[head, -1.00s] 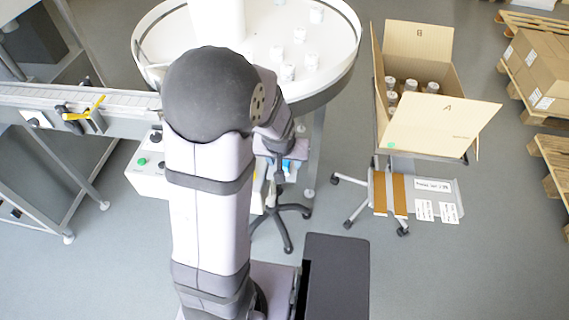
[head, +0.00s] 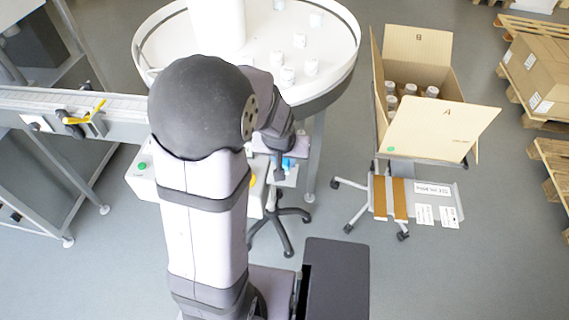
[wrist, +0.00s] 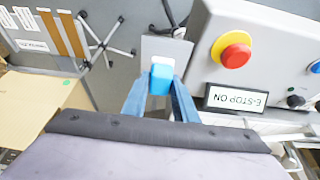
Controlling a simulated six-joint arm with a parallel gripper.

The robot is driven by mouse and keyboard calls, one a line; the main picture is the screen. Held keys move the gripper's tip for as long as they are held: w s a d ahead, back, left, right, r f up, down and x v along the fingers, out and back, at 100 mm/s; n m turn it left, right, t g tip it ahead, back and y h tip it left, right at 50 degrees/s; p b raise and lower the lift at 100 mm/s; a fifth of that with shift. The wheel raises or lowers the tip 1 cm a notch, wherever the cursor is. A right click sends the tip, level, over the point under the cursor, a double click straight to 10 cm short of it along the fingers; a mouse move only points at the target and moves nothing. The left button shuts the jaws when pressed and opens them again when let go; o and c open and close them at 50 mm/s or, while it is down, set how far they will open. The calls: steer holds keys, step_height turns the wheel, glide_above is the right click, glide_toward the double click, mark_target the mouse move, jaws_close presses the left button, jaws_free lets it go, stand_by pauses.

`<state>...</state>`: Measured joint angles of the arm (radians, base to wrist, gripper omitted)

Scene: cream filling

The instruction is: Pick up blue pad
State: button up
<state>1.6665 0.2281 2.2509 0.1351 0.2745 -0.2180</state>
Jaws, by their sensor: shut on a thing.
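The blue pad (wrist: 161,78) is a small bright blue block in the upper middle of the wrist view. My gripper (wrist: 160,84) has its two blue-grey fingers on either side of the pad and is shut on it. In the head view the pad (head: 289,164) shows as a small blue patch below my wrist, partly hidden by the arm. A small grey plate (wrist: 165,48) lies just beyond and under the pad. I cannot tell whether the pad still touches it.
A control box with a red emergency-stop button (wrist: 236,56) stands close on the right in the wrist view. A round white table (head: 335,62) with several small jars is behind my arm. An open carton (head: 428,132) stands to the right, with a conveyor (head: 40,98) at left.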

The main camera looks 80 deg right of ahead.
step_height(320, 180, up, 8)
steer(key=shift+f+b, duration=0.2)
steer(key=shift+b, duration=0.15)
steer(key=shift+o, duration=0.7)
steer(key=shift+c, duration=0.2)
